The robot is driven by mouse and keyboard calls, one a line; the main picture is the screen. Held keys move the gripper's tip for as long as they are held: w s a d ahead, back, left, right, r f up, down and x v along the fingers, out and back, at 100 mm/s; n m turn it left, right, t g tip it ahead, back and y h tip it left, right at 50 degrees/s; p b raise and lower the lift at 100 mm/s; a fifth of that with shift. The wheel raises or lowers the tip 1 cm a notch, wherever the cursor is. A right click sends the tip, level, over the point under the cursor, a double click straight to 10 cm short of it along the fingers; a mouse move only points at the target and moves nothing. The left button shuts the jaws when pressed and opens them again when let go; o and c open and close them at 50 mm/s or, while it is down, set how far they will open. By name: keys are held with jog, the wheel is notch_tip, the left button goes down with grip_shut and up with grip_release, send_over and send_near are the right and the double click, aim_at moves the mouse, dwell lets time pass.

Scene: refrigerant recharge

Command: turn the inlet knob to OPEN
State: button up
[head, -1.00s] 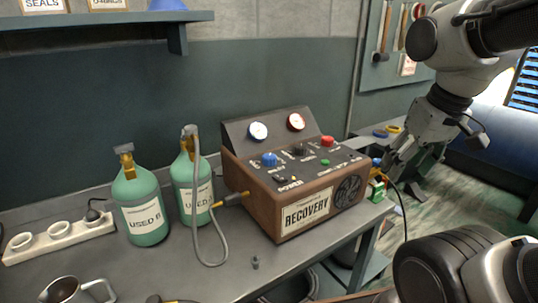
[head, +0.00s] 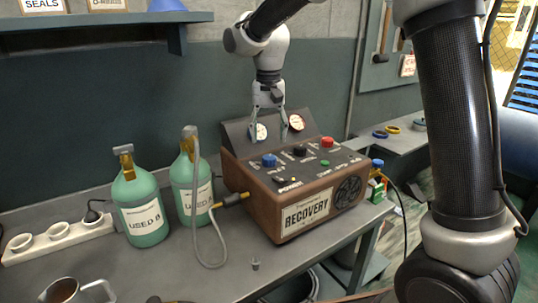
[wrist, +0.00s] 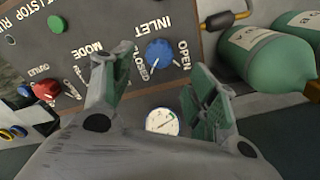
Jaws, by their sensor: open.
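The blue inlet knob (head: 269,160) is on the sloping top panel of the recovery machine (head: 260,203). In the wrist view the knob (wrist: 160,52) shows between the fingers, with OPEN and CLOSED printed beside it, upside down. I cannot tell which mark the knob points to. My gripper (head: 268,130) is open and empty, pointing down above the back of the panel, in front of the gauges. Its fingers (wrist: 161,78) look apart from the knob.
A black mode knob (head: 300,151), a red outlet knob (head: 327,142) and a green button (head: 325,162) share the panel. Two gauges, one white (wrist: 162,121), stand behind. Green cylinders (head: 141,208) with a grey hose (head: 199,245) stand left.

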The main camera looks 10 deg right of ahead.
aim_at(269, 156)
notch_tip(269, 156, down, 7)
jog(key=shift+f, duration=0.1)
dwell(0.3)
jog(key=shift+d, duration=0.1)
jog(key=c, duration=1)
